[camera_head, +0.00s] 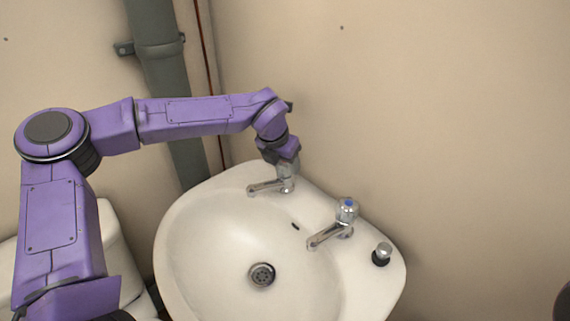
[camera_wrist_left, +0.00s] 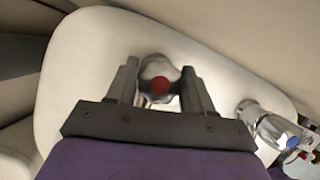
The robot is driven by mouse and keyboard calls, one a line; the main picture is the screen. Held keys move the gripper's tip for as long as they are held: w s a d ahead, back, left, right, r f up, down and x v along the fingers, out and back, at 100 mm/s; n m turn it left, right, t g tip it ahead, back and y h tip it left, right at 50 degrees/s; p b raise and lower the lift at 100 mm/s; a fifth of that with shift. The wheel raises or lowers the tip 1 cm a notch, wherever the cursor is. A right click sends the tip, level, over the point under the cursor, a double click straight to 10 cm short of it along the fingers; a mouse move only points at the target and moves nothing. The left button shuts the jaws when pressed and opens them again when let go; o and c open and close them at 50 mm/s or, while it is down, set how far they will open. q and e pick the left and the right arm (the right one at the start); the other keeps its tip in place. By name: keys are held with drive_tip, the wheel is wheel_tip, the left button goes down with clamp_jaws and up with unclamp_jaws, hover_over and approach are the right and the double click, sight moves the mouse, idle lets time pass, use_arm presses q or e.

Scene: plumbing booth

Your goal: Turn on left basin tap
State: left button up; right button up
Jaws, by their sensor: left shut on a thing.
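The left basin tap (camera_head: 268,187) is chrome and stands at the back left of the white basin (camera_head: 190,230). In the left wrist view its rounded handle (camera_wrist_left: 157,70) has a red cap on top. My left gripper (camera_wrist_left: 160,88) points down over this tap, with one finger on each side of the handle, shut on it. In the head view my left gripper (camera_head: 285,165) hides the top of the handle. No water shows at the spout.
A second chrome tap (camera_head: 335,225) with a blue cap stands to the right on the basin rim. A small chrome-topped knob (camera_head: 382,253) is further right. A grey pipe (camera_head: 158,60) runs down the corner behind my arm. The bowl around the drain (camera_head: 262,274) is clear.

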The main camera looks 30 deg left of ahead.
use_arm(q)
drive_tip(key=shift+w+r, duration=0.1)
idle(0.3)
drive_tip(key=o, duration=1)
drive_tip(key=v, duration=1)
drive_tip(key=shift+r, duration=0.2)
